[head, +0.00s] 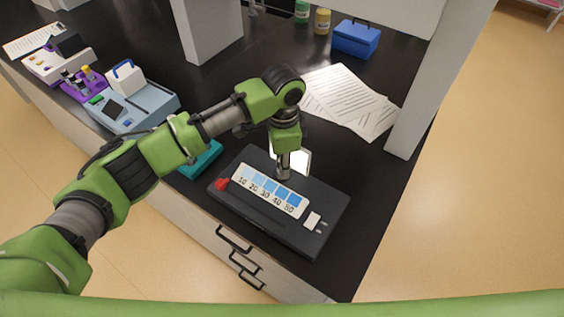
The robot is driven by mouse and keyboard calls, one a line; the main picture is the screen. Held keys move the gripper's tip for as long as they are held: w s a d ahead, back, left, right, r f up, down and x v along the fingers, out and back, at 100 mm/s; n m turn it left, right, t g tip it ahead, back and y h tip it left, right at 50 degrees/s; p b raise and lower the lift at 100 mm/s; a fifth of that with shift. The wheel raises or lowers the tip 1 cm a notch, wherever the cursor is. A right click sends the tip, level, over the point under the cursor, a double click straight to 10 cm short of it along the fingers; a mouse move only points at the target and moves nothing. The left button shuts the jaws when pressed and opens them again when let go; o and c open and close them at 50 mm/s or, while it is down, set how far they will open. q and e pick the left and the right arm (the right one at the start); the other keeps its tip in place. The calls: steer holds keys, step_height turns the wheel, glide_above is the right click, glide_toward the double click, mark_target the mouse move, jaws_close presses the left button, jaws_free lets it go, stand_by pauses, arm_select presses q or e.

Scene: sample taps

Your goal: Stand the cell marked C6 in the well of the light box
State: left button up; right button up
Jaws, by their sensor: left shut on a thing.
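The light box (325,231) is a flat dark box on the black bench. It has a bright lit panel (303,158) standing at its back edge and a strip of blue shades (270,190) marked 10 to 50. My left gripper (283,174) points straight down over the back of the box, in front of the lit panel. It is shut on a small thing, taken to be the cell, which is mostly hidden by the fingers. I cannot read any mark on it. The well is hidden behind the gripper. My right gripper is not in view.
Paper sheets (350,100) lie behind. A pale post (420,100) rises at right.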

arm_select(q)
steer(key=o, duration=0.9)
steer(key=shift+o, duration=0.2)
steer(key=shift+r, duration=0.1)
steer(key=shift+w+r, duration=0.1)
steer(key=shift+w, duration=0.1)
steer(key=shift+c, duration=0.7)
